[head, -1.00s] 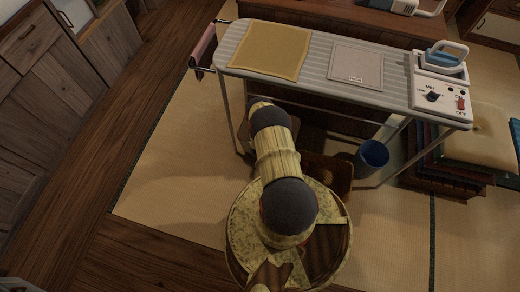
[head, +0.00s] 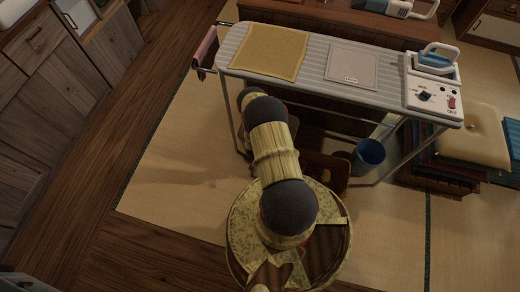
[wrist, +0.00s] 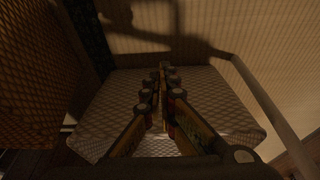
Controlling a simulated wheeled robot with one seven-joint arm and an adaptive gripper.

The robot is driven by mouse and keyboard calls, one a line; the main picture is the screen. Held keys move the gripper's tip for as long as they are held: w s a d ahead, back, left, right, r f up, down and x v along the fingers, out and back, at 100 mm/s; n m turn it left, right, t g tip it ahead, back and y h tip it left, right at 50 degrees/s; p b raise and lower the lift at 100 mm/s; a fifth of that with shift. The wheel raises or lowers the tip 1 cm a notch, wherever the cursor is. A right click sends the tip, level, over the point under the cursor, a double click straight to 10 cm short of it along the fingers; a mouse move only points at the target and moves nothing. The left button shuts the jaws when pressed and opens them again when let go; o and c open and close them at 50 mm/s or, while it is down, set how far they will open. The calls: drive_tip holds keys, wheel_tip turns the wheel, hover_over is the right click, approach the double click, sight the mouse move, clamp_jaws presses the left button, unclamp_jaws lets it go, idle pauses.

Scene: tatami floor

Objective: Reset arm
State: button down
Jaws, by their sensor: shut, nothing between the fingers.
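My arm shows in the head view, folded above my round base, and its far end hides my gripper there. In the wrist view my gripper (wrist: 163,68) is shut, its two fingers meeting at the tips with nothing between them. Beyond the fingers is a pale, patterned flat surface (wrist: 105,112) with rounded corners; I cannot tell exactly what it is. The fingers appear in front of it, and I cannot tell the gap.
A blue bin (head: 369,154) stands below. Cushions (head: 470,138) are stacked at right. Tatami (head: 170,180) at left is clear.

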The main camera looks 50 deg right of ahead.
drive_tip(key=shift+v, duration=0.75)
drive_tip(key=shift+s+a, duration=0.1)
drive_tip(key=s+a+r+n+g+y, duration=0.25)
drive_tip(key=s+a+y, duration=0.35)
drive_tip(key=a, duration=0.6)
drive_tip(key=w+a+r+n, duration=0.2)
drive_tip(key=w+r, duration=0.1)
drive_tip(key=r, duration=1.3)
drive_tip(key=w+a+r+n+g, duration=0.1)
drive_tip(key=w+a+r, duration=0.15)
drive_tip(key=r, duration=1.35)
drive_tip(key=w+a+r+n, duration=0.15)
drive_tip(key=w+r, duration=0.25)
drive_tip(key=r, duration=1.2)
drive_tip(key=s+a+r+n+t+h, duration=0.1)
drive_tip(key=a+r, duration=0.4)
drive_tip(key=r, duration=0.8)
drive_tip(key=s+a+r+n+t+h+p, duration=0.1)
drive_tip(key=s+a+r+n+t, duration=0.3)
drive_tip(key=r, duration=0.9)
drive_tip(key=s+a+r+n+t+p, duration=0.1)
drive_tip(key=s+a+r, duration=0.4)
drive_tip(key=r, duration=0.8)
drive_tip(key=shift+a+r+n+t+h, duration=0.25)
drive_tip(key=shift+a+n+t+h, duration=0.15)
drive_tip(key=shift+a+n+t, duration=0.5)
